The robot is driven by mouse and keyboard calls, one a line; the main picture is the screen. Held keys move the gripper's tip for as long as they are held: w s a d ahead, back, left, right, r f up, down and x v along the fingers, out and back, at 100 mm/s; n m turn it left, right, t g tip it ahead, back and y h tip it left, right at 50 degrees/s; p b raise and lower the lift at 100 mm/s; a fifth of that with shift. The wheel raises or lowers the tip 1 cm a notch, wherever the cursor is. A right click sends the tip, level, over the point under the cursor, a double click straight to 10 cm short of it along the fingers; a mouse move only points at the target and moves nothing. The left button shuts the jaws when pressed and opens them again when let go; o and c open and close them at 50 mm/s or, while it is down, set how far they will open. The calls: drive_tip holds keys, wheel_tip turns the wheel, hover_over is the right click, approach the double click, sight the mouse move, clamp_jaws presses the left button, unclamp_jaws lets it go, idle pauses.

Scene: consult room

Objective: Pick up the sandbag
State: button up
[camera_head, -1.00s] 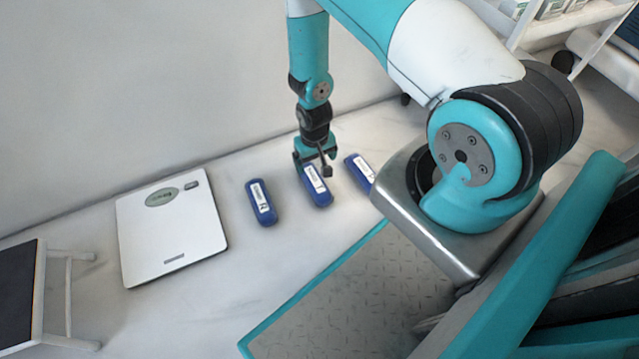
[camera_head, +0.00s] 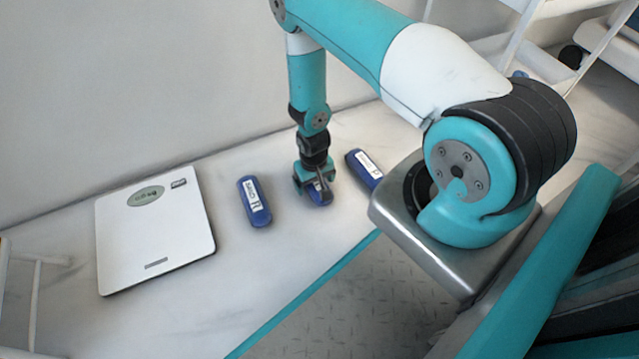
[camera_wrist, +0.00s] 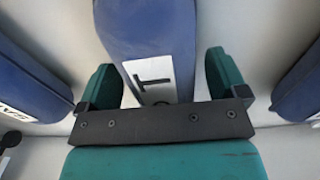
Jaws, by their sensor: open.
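The middle sandbag (camera_head: 320,198) is mostly hidden under my gripper (camera_head: 315,184) in the head view. In the wrist view the middle sandbag (camera_wrist: 150,35) runs between the two teal fingers of my gripper (camera_wrist: 162,78), one on each side, and part of its label shows. The fingers are open, with a gap visible on both sides. The left sandbag (camera_head: 254,202) and the right sandbag (camera_head: 364,168) lie apart from it.
A white scale (camera_head: 154,232) lies flat left of the sandbags. A wall (camera_head: 120,80) rises behind them. A white shelf cart (camera_head: 520,40) stands at the upper right. Bare floor shows between the sandbags.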

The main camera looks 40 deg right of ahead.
drive_tip(key=shift+f, duration=0.1)
drive_tip(key=shift+c, duration=0.4)
drive_tip(key=c, duration=1.2)
drive_tip(key=shift+c, duration=0.2)
